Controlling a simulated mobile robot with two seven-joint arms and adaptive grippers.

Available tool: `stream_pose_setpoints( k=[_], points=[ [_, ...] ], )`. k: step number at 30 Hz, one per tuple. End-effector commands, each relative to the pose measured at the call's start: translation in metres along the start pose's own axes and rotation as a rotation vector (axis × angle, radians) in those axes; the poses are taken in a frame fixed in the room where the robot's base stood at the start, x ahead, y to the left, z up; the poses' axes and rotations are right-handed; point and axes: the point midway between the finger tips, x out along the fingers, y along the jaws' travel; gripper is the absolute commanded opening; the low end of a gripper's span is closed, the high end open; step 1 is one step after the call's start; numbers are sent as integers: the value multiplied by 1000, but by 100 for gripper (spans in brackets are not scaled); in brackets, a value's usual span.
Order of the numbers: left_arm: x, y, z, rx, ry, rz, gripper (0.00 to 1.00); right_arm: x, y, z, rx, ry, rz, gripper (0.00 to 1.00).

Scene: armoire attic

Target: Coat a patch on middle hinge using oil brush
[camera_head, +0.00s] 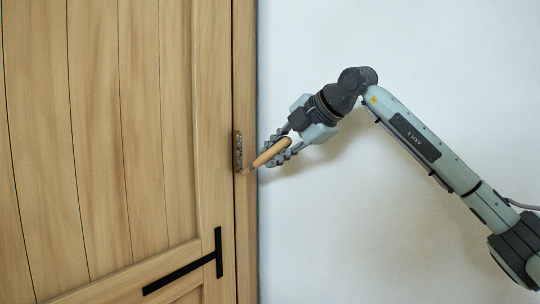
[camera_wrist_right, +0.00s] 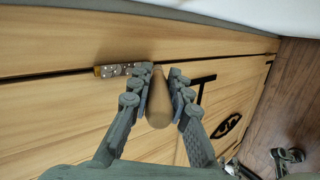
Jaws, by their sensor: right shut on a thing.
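The middle hinge (camera_head: 238,151) is a small, worn metal plate on the right edge of the wooden armoire front; it also shows in the right wrist view (camera_wrist_right: 118,70). My right gripper (camera_head: 280,147) is just right of the hinge, shut on the wooden handle of the oil brush (camera_head: 270,153). In the wrist view the handle (camera_wrist_right: 159,105) sits between the two fingers. The brush tilts down and left, its far end close to the hinge's lower end. The bristles are hard to make out, so I cannot tell whether they touch. My left gripper is not clearly in view.
A black strap fitting (camera_head: 195,266) lies on the armoire door (camera_head: 95,140) below the hinge. A plain pale wall (camera_head: 400,45) is to the right, with free room around my arm. In the wrist view, a wooden floor (camera_wrist_right: 295,95) shows at the right.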

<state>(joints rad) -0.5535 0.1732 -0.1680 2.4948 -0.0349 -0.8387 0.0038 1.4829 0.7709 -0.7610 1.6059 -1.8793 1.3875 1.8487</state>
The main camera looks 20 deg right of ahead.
Motion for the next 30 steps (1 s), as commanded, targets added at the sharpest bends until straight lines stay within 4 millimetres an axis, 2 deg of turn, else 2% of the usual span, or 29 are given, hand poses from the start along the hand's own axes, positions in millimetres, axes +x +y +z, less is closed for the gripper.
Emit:
stream_pose_setpoints(
  k=[15,30],
  points=[
    [9,2,18,0,0,0,40,-38,-28,10,-1,0,1,0],
    [11,2,20,0,0,0,40,-45,-32,13,0,-2,0,0]
  ],
)
